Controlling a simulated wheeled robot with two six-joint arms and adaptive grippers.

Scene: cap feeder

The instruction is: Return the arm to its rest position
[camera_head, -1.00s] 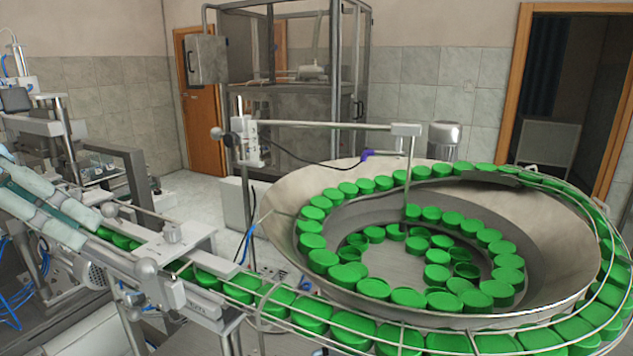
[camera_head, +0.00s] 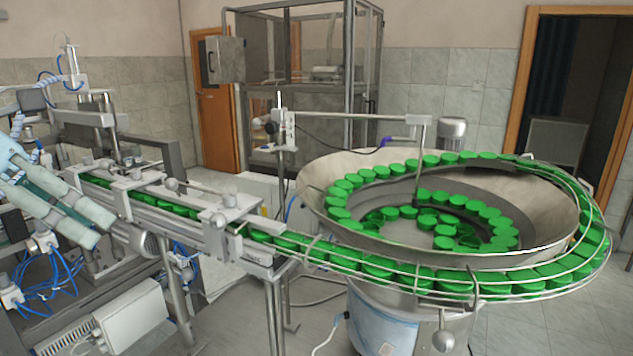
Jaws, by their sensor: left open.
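My left gripper (camera_head: 102,229) reaches in from the left edge, with two long pale fingers pointing right and down. The fingers are apart with a dark gap between them and nothing held. In the picture it lies in front of the left part of the cap conveyor (camera_head: 250,246); I cannot tell its exact distance from the machine. My right gripper is not in view. Green caps (camera_head: 376,266) fill the conveyor's curved rail in a row, and more lie in the round metal feeder bowl (camera_head: 322,184) at the right.
A metal-framed glass cabinet (camera_head: 305,95) and an orange door (camera_head: 215,105) stand at the back. A dark doorway (camera_head: 560,110) is at the right. Blue hoses (camera_head: 45,275) and a white box (camera_head: 128,322) are low at the left. Grey floor shows at the lower right.

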